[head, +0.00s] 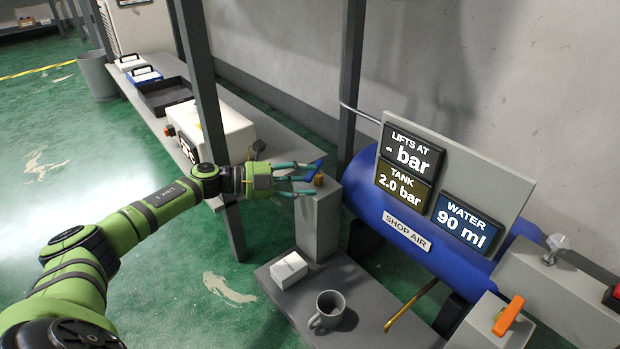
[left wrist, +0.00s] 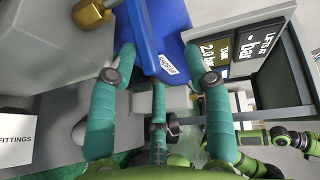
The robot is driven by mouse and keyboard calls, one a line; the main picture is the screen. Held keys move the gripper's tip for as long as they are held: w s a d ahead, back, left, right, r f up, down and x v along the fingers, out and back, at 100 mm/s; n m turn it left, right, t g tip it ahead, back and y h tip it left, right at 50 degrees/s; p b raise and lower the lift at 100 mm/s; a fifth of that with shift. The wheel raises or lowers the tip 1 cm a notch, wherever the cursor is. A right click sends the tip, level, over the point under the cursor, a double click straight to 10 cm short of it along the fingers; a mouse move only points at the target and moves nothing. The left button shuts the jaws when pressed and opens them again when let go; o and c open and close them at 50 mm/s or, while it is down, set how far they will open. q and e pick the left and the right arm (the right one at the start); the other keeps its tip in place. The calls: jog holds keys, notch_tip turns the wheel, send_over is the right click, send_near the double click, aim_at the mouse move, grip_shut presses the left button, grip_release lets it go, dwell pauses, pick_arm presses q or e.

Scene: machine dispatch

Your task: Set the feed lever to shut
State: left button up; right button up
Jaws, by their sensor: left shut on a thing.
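A blue lever (head: 317,165) sits on a brass fitting (head: 318,180) atop a grey post (head: 318,222). My left gripper (head: 310,178) reaches it from the left, its teal fingers around the blue lever. In the left wrist view the lever (left wrist: 138,28) lies between the fingertips (left wrist: 157,55), and the brass fitting (left wrist: 90,13) shows at upper left. The fingers hide part of the lever, and no shut marking is readable. An orange lever (head: 508,315) stands on a grey box at lower right, apart from the gripper. My right gripper does not show clearly.
The blue SHOP AIR tank (head: 360,190) and its display panel (head: 470,165) stand right of the post. A mug (head: 327,310) and a small white box (head: 289,269) sit on the low shelf below. A bench (head: 262,142) lies behind a dark upright.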

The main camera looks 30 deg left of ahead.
pick_arm(q)
jog(key=shift+r+v, duration=0.25)
jog(key=shift+v, duration=1.15)
jog(key=shift+r+v, duration=0.2)
jog(key=shift+v, duration=1.15)
jog(key=shift+d, duration=0.15)
